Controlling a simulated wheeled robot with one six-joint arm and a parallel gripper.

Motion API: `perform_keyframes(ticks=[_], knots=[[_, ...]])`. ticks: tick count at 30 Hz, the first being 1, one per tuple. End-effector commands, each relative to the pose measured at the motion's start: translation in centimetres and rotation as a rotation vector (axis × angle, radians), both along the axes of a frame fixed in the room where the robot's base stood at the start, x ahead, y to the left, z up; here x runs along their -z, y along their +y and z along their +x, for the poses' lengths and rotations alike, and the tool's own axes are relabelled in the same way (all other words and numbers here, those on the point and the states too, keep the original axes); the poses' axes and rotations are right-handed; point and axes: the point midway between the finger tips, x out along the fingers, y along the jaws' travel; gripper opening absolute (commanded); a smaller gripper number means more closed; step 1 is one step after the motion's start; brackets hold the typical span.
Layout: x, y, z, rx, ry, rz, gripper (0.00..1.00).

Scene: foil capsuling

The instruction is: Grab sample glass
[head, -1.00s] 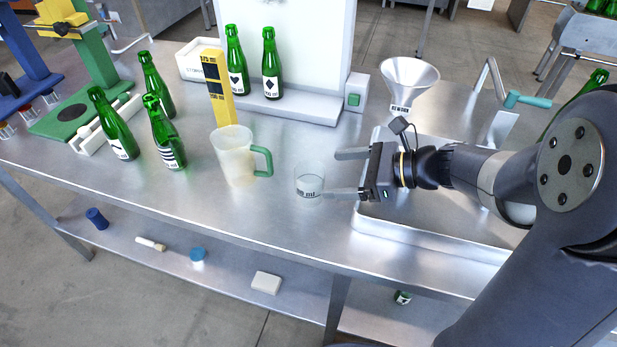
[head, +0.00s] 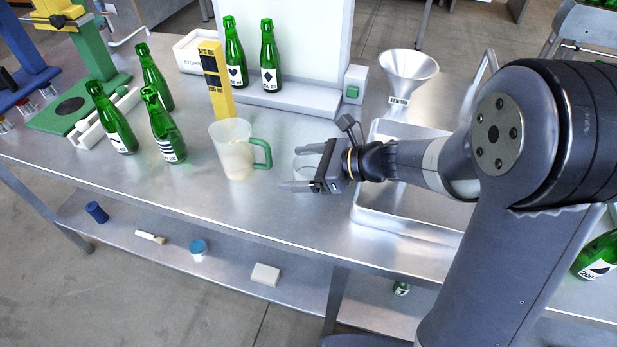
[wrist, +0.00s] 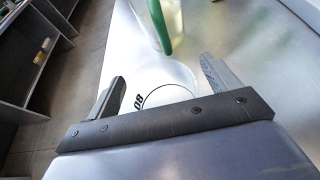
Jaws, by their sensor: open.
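The sample glass (head: 304,167) is a small clear tumbler with dark print, upright on the metal table. In the wrist view the glass (wrist: 160,88) lies between the two fingers. My gripper (head: 291,168) is open, with one finger on either side of the glass; the wrist view also shows the open gripper (wrist: 161,68). Whether a finger touches the glass cannot be told. Part of the glass is hidden by my gripper in the head view.
A frosted jug (head: 232,152) with a green handle stands just left of the glass. Green bottles (head: 163,130) stand farther left. A yellow gauge post (head: 215,80) is behind the jug. A metal tray (head: 400,222) lies right, a funnel (head: 408,70) behind it.

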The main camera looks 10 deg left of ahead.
Motion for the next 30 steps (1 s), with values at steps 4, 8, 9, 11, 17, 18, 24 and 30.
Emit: perform_keyframes(ticks=[4, 8, 9, 11, 17, 18, 24, 30], knots=[[0.0, 0.0, 0.0, 0.0, 0.0, 0.0, 0.77], [0.0, 0.0, 0.0, 0.0, 0.0, 0.0, 0.66], [0.0, 0.0, 0.0, 0.0, 0.0, 0.0, 0.63], [0.0, 0.0, 0.0, 0.0, 0.0, 0.0, 0.58], [0.0, 0.0, 0.0, 0.0, 0.0, 0.0, 0.42], [0.0, 0.0, 0.0, 0.0, 0.0, 0.0, 0.39], [0.0, 0.0, 0.0, 0.0, 0.0, 0.0, 0.36], [-1.7, 0.0, 0.0, -0.001, -0.005, 0.001, 0.36]])
